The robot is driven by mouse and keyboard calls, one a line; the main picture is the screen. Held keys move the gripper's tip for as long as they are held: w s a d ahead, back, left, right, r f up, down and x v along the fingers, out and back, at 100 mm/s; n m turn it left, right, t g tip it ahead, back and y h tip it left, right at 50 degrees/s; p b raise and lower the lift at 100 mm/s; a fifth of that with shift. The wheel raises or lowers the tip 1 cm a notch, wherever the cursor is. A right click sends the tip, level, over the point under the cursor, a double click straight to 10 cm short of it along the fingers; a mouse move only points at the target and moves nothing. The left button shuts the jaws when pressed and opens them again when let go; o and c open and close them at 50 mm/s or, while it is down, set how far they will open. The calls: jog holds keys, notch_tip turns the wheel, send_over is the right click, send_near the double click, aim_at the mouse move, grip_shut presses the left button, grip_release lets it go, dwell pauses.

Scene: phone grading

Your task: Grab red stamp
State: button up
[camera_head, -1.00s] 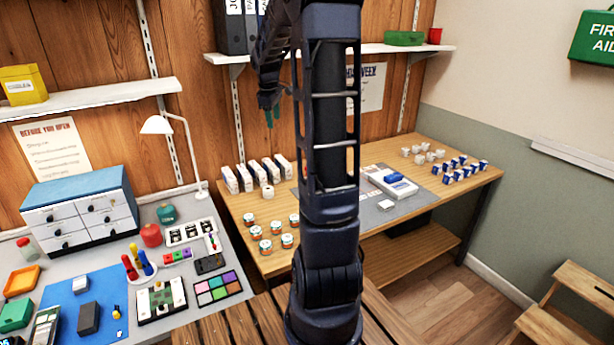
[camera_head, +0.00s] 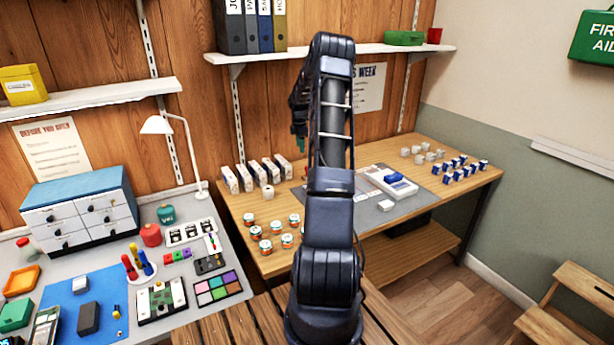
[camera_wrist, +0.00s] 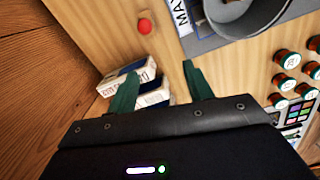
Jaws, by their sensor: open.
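A small round red knob (camera_wrist: 145,26), which may be the top of the red stamp, shows in the wrist view on the bare wood tabletop; its lower part is hidden beneath it. It lies beyond my gripper (camera_wrist: 158,80), whose two dark green fingers are apart with nothing between them. In the head view my gripper (camera_head: 299,132) hangs over the back table beside the arm, partly hidden. Upright red, yellow and blue handles (camera_head: 138,262) stand on a white disc on the left workbench.
White boxes (camera_wrist: 130,78) stand just beyond the fingers, partly behind the left finger. A grey mat (camera_wrist: 196,42) lies close to the knob. The shelf (camera_head: 390,50) runs along the wall above the table.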

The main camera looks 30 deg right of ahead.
jog(key=shift+n+y, duration=0.3)
jog(key=shift+n, duration=0.3)
jog(key=d+f, duration=0.1)
jog(key=f, duration=0.1)
jog(key=w+d+f, duration=0.1)
jog(key=d+f, duration=0.3)
jog(key=f, duration=0.1)
jog(key=shift+w, duration=0.25)
notch_tip(320, 180, down, 11)
jog(key=shift+w+r, duration=0.1)
jog(key=c, duration=1.1)
